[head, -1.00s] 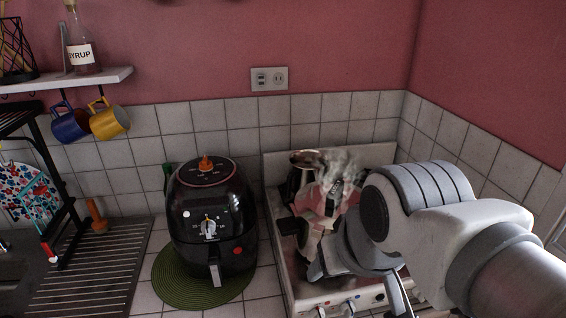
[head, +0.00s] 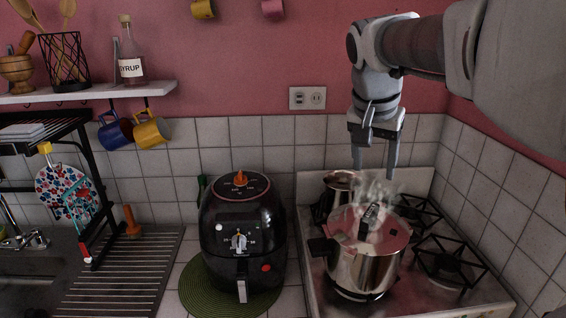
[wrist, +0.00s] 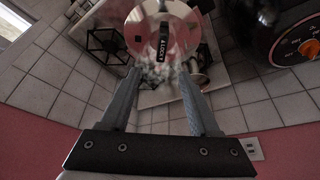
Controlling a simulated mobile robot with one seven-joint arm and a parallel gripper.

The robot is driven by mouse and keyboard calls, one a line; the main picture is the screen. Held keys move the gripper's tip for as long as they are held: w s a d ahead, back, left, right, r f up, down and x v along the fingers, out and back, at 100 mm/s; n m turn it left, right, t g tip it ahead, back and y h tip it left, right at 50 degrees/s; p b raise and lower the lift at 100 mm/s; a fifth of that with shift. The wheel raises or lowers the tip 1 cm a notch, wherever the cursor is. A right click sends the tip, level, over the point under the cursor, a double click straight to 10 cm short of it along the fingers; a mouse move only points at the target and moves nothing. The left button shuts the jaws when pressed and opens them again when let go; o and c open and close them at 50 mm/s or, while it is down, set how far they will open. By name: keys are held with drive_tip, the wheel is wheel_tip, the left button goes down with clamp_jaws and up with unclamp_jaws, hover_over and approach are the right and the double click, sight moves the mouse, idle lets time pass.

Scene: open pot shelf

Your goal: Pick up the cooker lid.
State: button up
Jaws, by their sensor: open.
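The cooker lid (head: 371,229) sits on a shiny steel pot (head: 362,268) on the stove at the right in the head view. It has a dark upright handle on top, and steam rises around it. The lid also shows in the wrist view (wrist: 183,33), with its black handle (wrist: 164,42) at the top middle. My gripper (head: 374,168) is open and empty, pointing down above and a little behind the lid handle, apart from it. In the wrist view my two fingers (wrist: 162,85) stand apart, with the lid beyond their tips.
A second pot (head: 338,187) stands behind the steel pot. Stove grates (head: 447,262) lie to the right. A black air fryer (head: 243,230) stands on a green mat (head: 193,298) to the left. Tiled walls close off the back and right. A shelf (head: 90,93) with mugs hangs at upper left.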

approach(370, 211)
drive_tip(key=p+x, duration=0.1)
drive_tip(key=x, duration=0.4)
drive_tip(key=shift+s+d, duration=0.15)
drive_tip(key=shift+s, duration=0.05)
drive_tip(key=shift+p+x, duration=0.55)
drive_tip(key=shift+x, duration=2.1)
drive_tip(key=shift+w, duration=0.15)
clamp_jaws()
drive_tip(key=shift+r, duration=0.15)
